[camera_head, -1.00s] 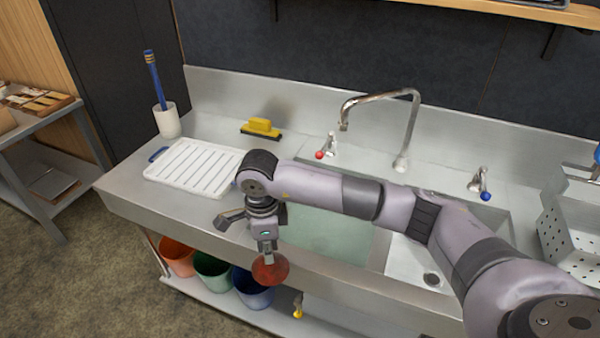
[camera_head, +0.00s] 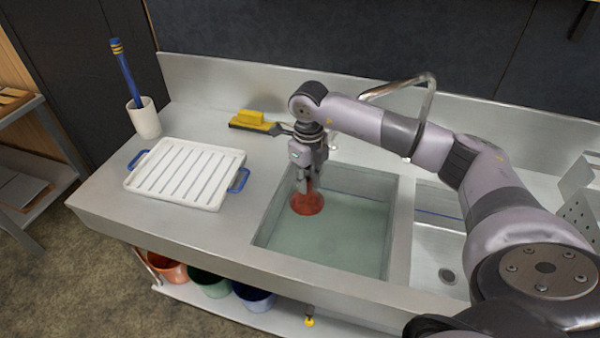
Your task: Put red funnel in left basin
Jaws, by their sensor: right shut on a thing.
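The red funnel (camera_head: 307,203) is held in my right gripper (camera_head: 304,187), wide end down. The gripper is shut on its upper part, and the fingers hide some of it. The funnel shows over the far left part of the left basin (camera_head: 270,232), which looks filled with greenish water. I cannot tell whether the funnel touches the water. My left gripper is not in view.
A white drying rack (camera_head: 187,172) with blue handles lies left of the basin. The right basin (camera_head: 436,255) is empty. The faucet (camera_head: 425,100) is partly behind my right arm.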

